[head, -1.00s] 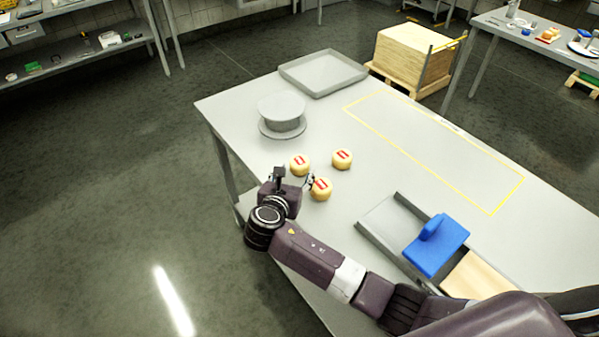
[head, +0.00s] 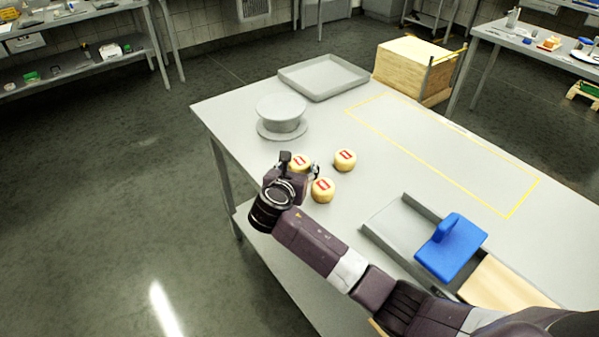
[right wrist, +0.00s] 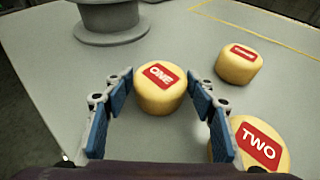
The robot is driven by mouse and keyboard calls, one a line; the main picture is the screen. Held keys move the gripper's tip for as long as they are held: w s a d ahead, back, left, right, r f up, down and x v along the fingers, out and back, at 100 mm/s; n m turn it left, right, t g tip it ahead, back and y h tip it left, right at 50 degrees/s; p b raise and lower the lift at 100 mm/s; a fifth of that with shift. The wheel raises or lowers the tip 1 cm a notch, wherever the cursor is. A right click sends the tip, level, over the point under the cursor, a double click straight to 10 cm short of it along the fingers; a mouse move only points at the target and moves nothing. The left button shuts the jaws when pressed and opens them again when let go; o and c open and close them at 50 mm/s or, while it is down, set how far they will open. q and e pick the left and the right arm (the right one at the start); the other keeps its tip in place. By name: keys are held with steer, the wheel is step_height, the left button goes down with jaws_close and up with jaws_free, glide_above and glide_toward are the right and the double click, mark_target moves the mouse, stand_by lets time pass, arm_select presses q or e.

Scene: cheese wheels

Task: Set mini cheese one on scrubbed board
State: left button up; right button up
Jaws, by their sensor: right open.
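Mini cheese one, a small yellow wheel with a red label reading ONE, is in the right wrist view (right wrist: 160,92) and partly hidden by my gripper in the head view (head: 301,160). My right gripper (right wrist: 160,84) is open, with its blue-padded fingers on either side of the near part of this cheese; I cannot tell if they touch it. It also shows in the head view (head: 300,170). My left gripper is not in view.
Cheese two (right wrist: 258,146) sits close by the right finger. A third cheese (right wrist: 239,64) stands farther right. A grey round stand (head: 281,117) and a shallow grey tray (head: 323,76) are beyond. A yellow outlined area (head: 440,150) is clear. A metal tray (head: 392,228) adjoins the board.

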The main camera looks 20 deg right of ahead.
mark_target(300, 161)
steer(key=shift+c, duration=0.3)
steer(key=c, duration=1)
steer(key=shift+o, duration=0.2)
steer(key=shift+r, duration=0.1)
step_height(300, 161, up, 20)
